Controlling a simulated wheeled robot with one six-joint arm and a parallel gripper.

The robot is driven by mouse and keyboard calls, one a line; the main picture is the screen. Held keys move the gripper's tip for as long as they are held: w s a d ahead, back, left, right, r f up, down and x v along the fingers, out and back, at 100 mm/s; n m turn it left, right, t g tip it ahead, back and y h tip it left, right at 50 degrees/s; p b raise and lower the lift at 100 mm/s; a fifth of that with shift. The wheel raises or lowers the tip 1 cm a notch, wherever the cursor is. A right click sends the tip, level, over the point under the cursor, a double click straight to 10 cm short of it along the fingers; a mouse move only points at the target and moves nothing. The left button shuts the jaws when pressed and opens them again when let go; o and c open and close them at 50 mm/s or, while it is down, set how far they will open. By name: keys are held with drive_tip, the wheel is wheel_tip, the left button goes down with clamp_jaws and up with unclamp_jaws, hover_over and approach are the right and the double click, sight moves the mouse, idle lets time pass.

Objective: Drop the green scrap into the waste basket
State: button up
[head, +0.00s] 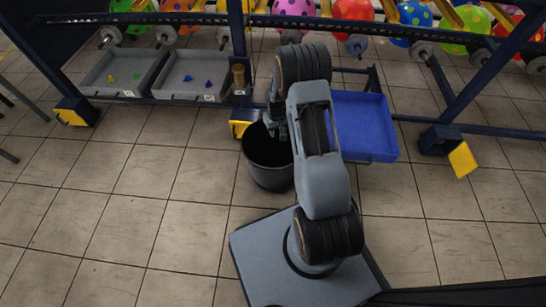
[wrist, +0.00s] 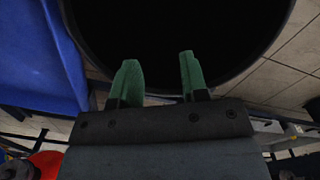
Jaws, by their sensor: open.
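The black waste basket (head: 268,172) stands on the floor in front of the rack, just left of my arm. Its wide dark mouth and rim fill the top of the wrist view (wrist: 98,62). My gripper (wrist: 158,78) has two green fingers, spread apart with nothing visible between them, over the basket opening. In the head view my gripper (head: 275,125) is partly hidden by my arm above the basket. The inside of the basket is too dark to show any scrap. Small green scraps (head: 136,76) lie in the left grey tray (head: 100,77).
A second grey tray (head: 172,85) holds blue scraps. A blue bin (head: 360,125) stands right of the basket, close to my arm. Dark blue rack legs with yellow feet (head: 462,159) stand on the floor. The tiled floor at left (head: 130,200) is clear.

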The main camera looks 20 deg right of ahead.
wheel_tip(320, 180, up, 10)
drive_tip(key=p, duration=0.3)
drive_tip(key=shift+r, duration=0.15)
idle(0.3)
drive_tip(key=s+a+r+t+p, duration=0.15)
drive_tip(key=r+p, duration=0.35)
drive_tip(key=r, duration=0.5)
drive_tip(key=s+a+r+p, duration=0.25)
drive_tip(key=r+p, duration=0.25)
drive_tip(key=r, duration=0.5)
drive_tip(key=s+a+r+p, duration=0.2)
drive_tip(key=r+p, duration=0.4)
drive_tip(key=r, duration=0.5)
drive_tip(key=s+a+r+t+p, duration=0.1)
drive_tip(key=s+a+r+p, duration=0.1)
drive_tip(key=s+r+p, duration=0.5)
drive_tip(key=s+a+r+t+p, duration=0.1)
drive_tip(key=s+r+p, duration=0.7)
drive_tip(key=r, duration=0.8)
drive_tip(key=shift+s+a+r+p, duration=0.25)
drive_tip(key=shift+s+a+p, duration=0.1)
drive_tip(key=shift+a, duration=0.55)
